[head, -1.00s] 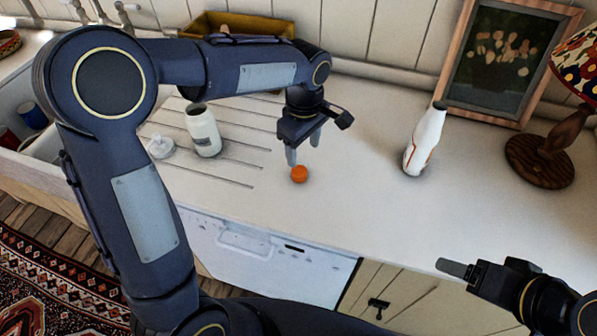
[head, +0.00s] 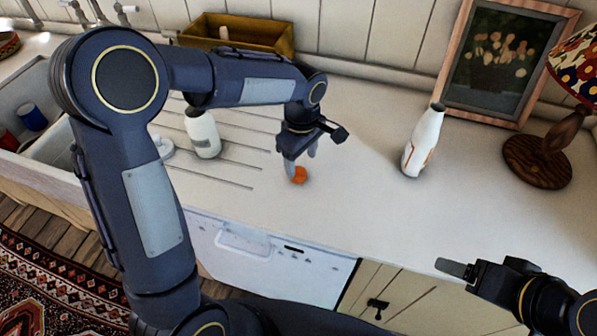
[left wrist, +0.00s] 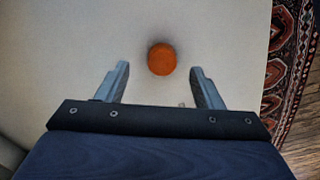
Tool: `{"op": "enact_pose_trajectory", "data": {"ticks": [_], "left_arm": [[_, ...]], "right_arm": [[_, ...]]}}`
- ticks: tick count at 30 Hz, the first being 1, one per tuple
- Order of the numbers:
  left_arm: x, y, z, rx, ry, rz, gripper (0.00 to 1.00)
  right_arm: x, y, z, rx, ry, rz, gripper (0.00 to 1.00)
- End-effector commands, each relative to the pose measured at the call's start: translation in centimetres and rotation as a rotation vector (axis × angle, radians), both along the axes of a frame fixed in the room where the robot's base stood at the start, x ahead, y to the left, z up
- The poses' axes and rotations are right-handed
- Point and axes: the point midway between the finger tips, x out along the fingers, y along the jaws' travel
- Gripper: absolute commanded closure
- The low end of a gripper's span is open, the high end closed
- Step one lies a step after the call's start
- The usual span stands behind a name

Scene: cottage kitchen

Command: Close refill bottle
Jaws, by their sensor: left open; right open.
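An orange cap (head: 299,175) lies on the white countertop, right of the drainer grooves. It also shows in the left wrist view (left wrist: 162,59), just beyond and between the fingertips. My left gripper (head: 303,163) is open and points down just above the cap, with nothing between its fingers. A white bottle with orange markings (head: 423,142) stands upright to the right, its dark top uncovered. A second white bottle with a grey label (head: 203,134) stands on the grooves at left. My right gripper (head: 455,268) is at the lower right, in front of the counter, away from the bottles.
A white lid-like piece (head: 163,148) is partly hidden behind my left arm. A yellow box (head: 240,34) stands against the wall. A framed picture (head: 500,62) and a lamp (head: 540,160) stand at the right. The counter between cap and orange-marked bottle is clear.

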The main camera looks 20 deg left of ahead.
Motion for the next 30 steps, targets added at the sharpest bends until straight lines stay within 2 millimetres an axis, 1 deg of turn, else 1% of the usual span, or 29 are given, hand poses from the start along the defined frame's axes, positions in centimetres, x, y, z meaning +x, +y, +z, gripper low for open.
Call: {"op": "enact_pose_trajectory", "data": {"ticks": [3, 6, 9, 12, 20, 23, 30], "left_arm": [[-0.2, 0.6, -1.7, 0.002, 0.008, 0.002, 0.39], [-0.2, 0.7, -3.3, 0.001, 0.007, 0.001, 0.39], [-0.1, 0.7, -4.1, 0.001, 0.004, 0.000, 0.39], [-0.1, 0.6, -4.4, 0.000, 0.002, -0.001, 0.39], [-0.1, 0.6, -4.4, 0.000, 0.001, 0.000, 0.39], [-0.1, 0.6, -4.4, 0.000, 0.001, 0.000, 0.50], [-0.1, 0.6, -4.4, 0.000, 0.001, 0.000, 0.81]], "right_arm": [[0.0, 0.0, 0.8, 0.000, 0.000, 0.000, 0.28], [0.0, 0.0, 1.0, 0.000, 0.000, 0.000, 0.28], [0.0, 0.0, 1.1, 0.000, 0.000, 0.000, 0.28], [0.0, 0.0, 1.1, 0.000, 0.000, 0.000, 0.28], [0.0, 0.0, 1.0, 0.000, 0.000, 0.000, 0.28], [0.0, 0.0, 1.0, 0.000, 0.000, 0.000, 0.28], [0.0, 0.0, 1.0, 0.000, 0.000, 0.000, 0.28]]}}
